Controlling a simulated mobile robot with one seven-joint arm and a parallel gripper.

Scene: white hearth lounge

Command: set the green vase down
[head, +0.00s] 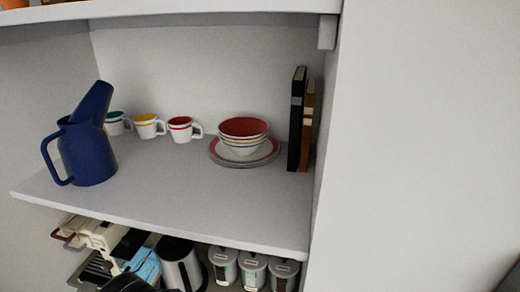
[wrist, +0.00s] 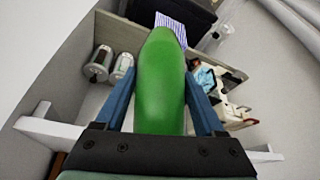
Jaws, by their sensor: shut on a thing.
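The green vase (wrist: 158,84) shows only in the wrist view, large and central. My gripper (wrist: 160,98) is shut on it, with one blue finger along each side. The vase's far end points toward the top of the wrist view, near a blue-and-white striped item (wrist: 171,27). The vase's near end is hidden behind the gripper's dark body. I cannot tell whether the vase touches anything besides the fingers. The head view does not show the vase.
The upper shelf (head: 180,205) holds a blue pitcher (head: 88,150), three mugs, stacked bowls (head: 243,135) on plates, and upright books (head: 297,120). Its front middle is bare. Below stand canisters (head: 253,270), a silver-and-black appliance (head: 180,266) and cluttered white items (head: 100,235).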

